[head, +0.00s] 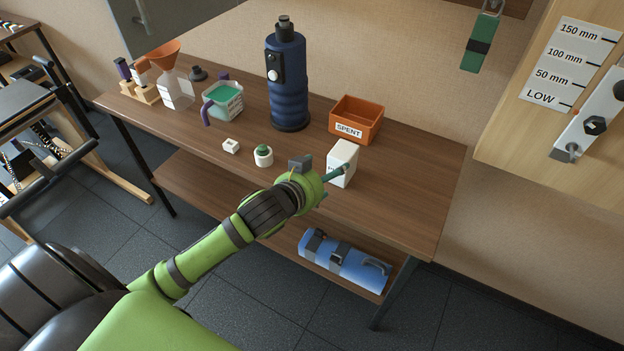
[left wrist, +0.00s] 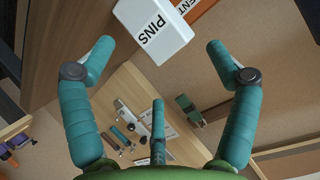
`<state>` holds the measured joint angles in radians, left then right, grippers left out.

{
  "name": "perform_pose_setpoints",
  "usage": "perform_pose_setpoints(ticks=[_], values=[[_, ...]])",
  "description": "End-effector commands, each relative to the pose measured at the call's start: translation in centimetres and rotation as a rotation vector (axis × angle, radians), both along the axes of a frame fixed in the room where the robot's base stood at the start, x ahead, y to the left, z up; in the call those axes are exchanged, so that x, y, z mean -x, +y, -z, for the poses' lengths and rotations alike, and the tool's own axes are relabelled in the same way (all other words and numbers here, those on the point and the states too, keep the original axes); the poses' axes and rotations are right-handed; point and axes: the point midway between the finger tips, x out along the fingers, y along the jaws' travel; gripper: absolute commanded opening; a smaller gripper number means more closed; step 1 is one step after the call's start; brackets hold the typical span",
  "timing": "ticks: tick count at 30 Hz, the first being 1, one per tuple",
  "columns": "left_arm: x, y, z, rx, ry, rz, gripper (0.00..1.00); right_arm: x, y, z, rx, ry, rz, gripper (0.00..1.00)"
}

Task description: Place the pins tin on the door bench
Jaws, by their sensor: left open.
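The pins tin (head: 343,160) is a white box standing on the brown wooden bench (head: 420,175), near its front right part. In the left wrist view the tin (left wrist: 152,32) shows its PINS label upside down, between and beyond my fingertips. My left gripper (head: 333,181) is open in front of the tin, with one teal finger overlapping it in the head view. I cannot tell which bench is the door bench. My right gripper is not in view.
An orange SPENT bin (head: 357,119) stands just behind the tin. A dark blue flask (head: 287,80), a green-capped jar (head: 263,156) and a small white block (head: 231,146) stand to the left. A blue case (head: 345,265) lies on the lower shelf. The bench's right end is clear.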

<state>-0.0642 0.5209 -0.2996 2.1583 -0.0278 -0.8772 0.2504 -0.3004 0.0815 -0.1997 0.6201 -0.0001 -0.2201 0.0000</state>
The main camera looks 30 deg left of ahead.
Motion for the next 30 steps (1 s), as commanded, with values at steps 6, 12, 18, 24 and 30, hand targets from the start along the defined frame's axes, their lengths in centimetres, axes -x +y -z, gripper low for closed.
perform_pose_setpoints(ticks=[6, 12, 18, 24, 30], values=[[3.8, 0.4, -1.7, 0.001, 0.001, 0.000, 0.88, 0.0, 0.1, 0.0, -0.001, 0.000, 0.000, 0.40], [5.4, 0.5, -2.6, 0.000, 0.001, 0.000, 0.88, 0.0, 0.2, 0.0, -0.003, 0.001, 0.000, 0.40], [5.6, 0.6, -2.8, 0.000, 0.000, -0.001, 0.88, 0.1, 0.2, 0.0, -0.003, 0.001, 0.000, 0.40], [5.6, 0.6, -2.8, 0.000, 0.000, -0.001, 0.88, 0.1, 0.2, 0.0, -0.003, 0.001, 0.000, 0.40], [5.6, 0.6, -2.6, 0.000, 0.003, -0.002, 0.88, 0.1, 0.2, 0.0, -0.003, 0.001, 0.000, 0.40]])
